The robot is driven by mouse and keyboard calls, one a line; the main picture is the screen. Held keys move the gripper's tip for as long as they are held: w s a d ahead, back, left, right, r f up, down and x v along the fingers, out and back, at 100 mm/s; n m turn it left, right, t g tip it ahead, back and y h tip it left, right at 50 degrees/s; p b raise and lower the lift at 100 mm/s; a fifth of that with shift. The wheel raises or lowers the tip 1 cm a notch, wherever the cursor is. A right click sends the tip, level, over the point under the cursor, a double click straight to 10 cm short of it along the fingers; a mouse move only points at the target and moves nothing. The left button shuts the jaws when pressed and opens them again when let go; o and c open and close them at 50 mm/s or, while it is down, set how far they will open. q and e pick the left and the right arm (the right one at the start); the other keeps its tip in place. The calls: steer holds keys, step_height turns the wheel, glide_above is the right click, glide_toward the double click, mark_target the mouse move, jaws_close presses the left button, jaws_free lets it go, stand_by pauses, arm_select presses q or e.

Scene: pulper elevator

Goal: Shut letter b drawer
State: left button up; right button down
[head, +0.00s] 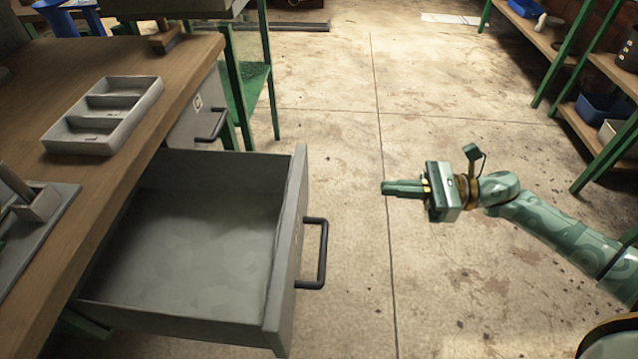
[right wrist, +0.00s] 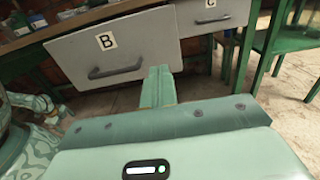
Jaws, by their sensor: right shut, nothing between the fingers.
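The letter b drawer (head: 190,235) is grey, empty and pulled well out from under the wooden bench in the head view. Its dark bar handle (head: 318,253) is on the front panel. In the right wrist view the drawer front (right wrist: 120,45) carries a "B" label (right wrist: 106,41) and its handle (right wrist: 115,70). My right gripper (head: 384,188) is shut and empty, to the right of the drawer front and apart from it, with its fingers pointing left. The closed fingers (right wrist: 158,88) also show in the right wrist view, below the drawer front's right part. My left gripper is not in view.
A closed drawer labelled C (right wrist: 210,10) sits beyond the open one. A grey divided tray (head: 105,115) lies on the bench (head: 120,175). Green shelving with bins (head: 600,110) stands at the right. The concrete floor between is clear.

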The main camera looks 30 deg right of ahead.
mark_target(306, 183)
steer(key=x, duration=1.2)
steer(key=shift+w+r, duration=0.1)
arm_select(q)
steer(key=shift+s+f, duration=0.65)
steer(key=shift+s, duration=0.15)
arm_select(e)
steer(key=shift+w+a, duration=0.35)
steer(key=shift+a, duration=0.25)
